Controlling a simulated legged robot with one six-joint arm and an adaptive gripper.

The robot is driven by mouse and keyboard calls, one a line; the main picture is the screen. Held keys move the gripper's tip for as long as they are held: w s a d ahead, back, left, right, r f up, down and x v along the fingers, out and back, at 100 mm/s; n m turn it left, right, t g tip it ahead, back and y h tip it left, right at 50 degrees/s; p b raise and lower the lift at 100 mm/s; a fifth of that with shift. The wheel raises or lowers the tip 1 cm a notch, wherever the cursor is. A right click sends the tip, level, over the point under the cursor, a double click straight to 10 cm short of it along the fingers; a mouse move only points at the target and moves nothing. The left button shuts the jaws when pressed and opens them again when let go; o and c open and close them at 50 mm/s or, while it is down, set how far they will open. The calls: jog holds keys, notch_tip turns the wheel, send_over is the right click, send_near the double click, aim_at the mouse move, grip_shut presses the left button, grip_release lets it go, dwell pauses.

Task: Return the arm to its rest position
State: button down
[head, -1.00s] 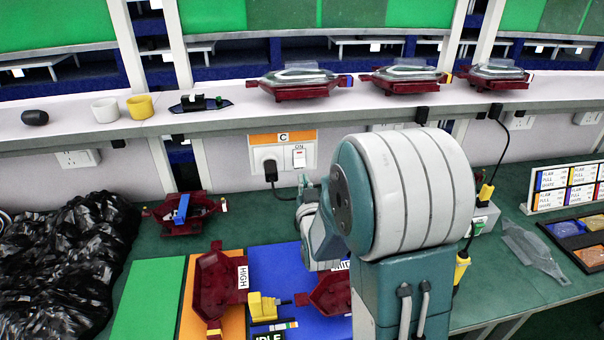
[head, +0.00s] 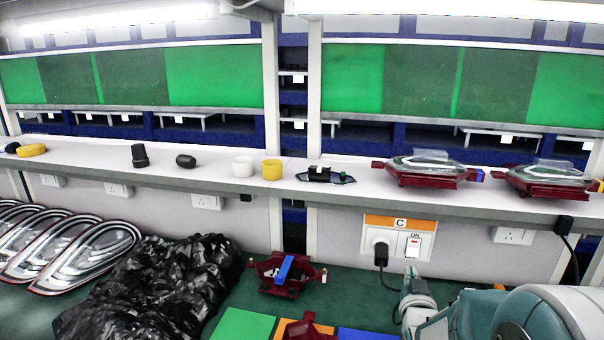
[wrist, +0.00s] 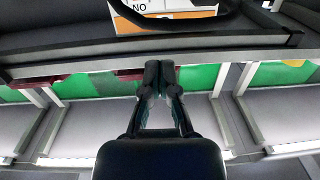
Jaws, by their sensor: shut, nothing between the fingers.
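My gripper (wrist: 160,75) shows in the wrist view, its two dark fingers meeting at the tips with nothing between them. In the wrist view a shelf edge and the lower part of an orange-and-white socket label (wrist: 160,10) show beyond it, upside down. In the head view part of my own arm, grey and teal, sits at the bottom right corner. My gripper cannot be made out in the head view.
A workbench (head: 345,295) holds a red lamp housing (head: 270,275), coloured mats (head: 240,325), a black bag heap (head: 165,290) and several tail lamps (head: 80,250). A shelf (head: 220,180) above carries cups (head: 272,169) and lamps (head: 430,170). A socket panel C (head: 398,240) is on the wall.

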jog(key=s+a+r+n+g+y, duration=0.1)
jog(key=s+a+g, duration=0.2)
jog(key=s, duration=0.6)
jog(key=s+a+r+n+g+y, duration=0.1)
jog(key=s+a+g, duration=0.3)
jog(key=s, duration=0.4)
jog(key=s+a+g+y, duration=0.2)
jog(key=s+a+g, duration=0.2)
jog(key=s, duration=0.5)
jog(key=shift+s+a+r+n+g, duration=0.15)
jog(key=shift+s+r+n+g, duration=0.15)
jog(key=shift+s+r+n, duration=0.1)
jog(key=shift+w, duration=0.1)
